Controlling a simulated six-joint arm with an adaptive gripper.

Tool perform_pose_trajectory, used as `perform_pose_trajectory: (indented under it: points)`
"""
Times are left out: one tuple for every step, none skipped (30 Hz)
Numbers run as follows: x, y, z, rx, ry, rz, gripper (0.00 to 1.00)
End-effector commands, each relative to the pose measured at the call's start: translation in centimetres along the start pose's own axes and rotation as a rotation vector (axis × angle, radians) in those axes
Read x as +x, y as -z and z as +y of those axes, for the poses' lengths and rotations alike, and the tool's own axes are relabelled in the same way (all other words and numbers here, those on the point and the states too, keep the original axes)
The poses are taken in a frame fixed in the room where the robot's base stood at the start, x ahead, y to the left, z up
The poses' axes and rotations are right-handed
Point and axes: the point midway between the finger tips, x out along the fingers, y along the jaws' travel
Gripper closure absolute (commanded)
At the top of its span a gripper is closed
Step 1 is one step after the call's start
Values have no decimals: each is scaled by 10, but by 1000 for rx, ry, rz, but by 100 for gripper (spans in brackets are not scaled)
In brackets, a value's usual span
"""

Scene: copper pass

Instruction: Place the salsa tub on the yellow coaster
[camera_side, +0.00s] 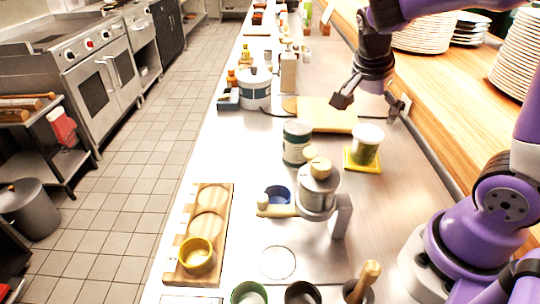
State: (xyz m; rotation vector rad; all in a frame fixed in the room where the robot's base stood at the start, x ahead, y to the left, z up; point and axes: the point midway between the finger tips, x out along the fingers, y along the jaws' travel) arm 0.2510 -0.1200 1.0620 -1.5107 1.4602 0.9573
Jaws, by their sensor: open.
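A tub with a white top and a green band (367,146) stands upright on the yellow coaster (350,164), right of the middle in the side view. It looks like the salsa tub, but its label is too small to read. The coaster's edges show around its base. My gripper (369,104) is open and empty, with its fingers spread wide. It is above and a little behind the tub in the picture, apart from it.
A white and dark green can (297,142) stands left of the coaster. A cutting board (327,115) lies behind. A wooden tray (205,255) holds a yellow bowl (196,254). Plates (422,35) are stacked back right.

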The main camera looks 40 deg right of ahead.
Motion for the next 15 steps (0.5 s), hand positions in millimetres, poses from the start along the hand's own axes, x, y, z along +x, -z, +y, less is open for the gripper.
perform_pose_trajectory:
  points:
    - [-5,0,0,-4,5,-1,0]
    - [-8,-1,0,-17,10,-5,0]
    - [-12,-3,1,-50,24,-12,0]
    - [-16,-5,1,-93,43,-21,0]
    - [-21,-8,2,-152,69,-32,0]
    - [-27,-14,4,-255,112,-48,0]
    - [-33,-19,6,-346,153,-58,0]
    - [-39,-25,9,-447,196,-67,0]
    - [-47,-34,12,-588,260,-72,0]
    - [-53,-41,16,-695,307,-72,0]
    - [-58,-48,19,-798,354,-68,0]
    - [-64,-58,24,-929,414,-58,0]
    - [-69,-64,28,-1019,456,-46,0]
    - [-72,-70,31,-1101,493,-34,0]
    - [-76,-77,36,-1199,539,-15,0]
